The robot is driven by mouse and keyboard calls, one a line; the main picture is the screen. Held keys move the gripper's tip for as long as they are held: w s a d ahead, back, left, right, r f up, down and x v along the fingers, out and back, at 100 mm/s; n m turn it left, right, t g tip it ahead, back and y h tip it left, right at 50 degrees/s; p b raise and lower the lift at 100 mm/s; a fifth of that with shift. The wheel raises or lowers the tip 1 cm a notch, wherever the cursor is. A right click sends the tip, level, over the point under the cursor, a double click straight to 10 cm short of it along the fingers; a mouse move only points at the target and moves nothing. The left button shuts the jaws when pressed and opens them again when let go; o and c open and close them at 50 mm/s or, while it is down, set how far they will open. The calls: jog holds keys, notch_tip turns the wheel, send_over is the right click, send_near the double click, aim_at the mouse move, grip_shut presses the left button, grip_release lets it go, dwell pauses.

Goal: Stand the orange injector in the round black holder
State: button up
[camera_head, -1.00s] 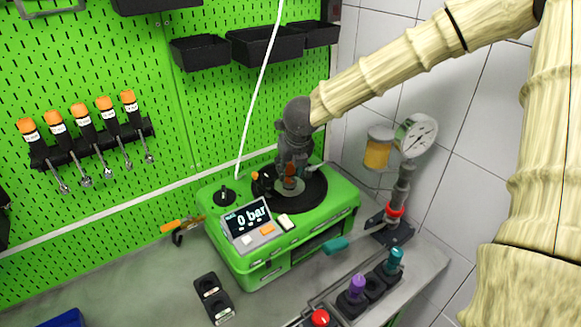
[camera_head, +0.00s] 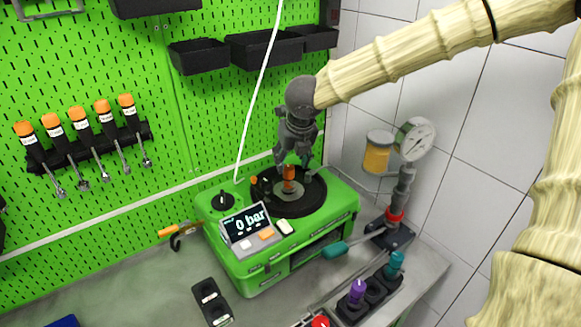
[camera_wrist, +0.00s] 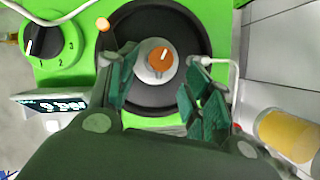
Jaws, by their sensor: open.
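The orange injector (camera_head: 289,172) stands upright on the pale round centre of a wide, round black dish (camera_head: 311,200) on top of the green test bench. In the wrist view its orange top (camera_wrist: 160,59) shows from above, inside the black dish (camera_wrist: 190,25). My gripper (camera_head: 294,158) is just above the injector and points down. In the wrist view the green finger pads of my gripper (camera_wrist: 158,88) are spread apart, with the injector in the gap and clear of both. The injector's lower end is hard to make out.
A black holder rack (camera_head: 351,310) at the front right carries a purple injector (camera_head: 357,291) and a teal injector (camera_head: 395,263). A pressure gauge (camera_head: 415,139) and yellow jar (camera_head: 378,154) stand right of the bench (camera_head: 345,210). A display (camera_head: 246,222) reads 0 bar.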

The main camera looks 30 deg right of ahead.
jog(key=b+v, duration=0.1)
jog(key=v, duration=0.5)
jog(key=shift+s, duration=0.1)
dwell(0.6)
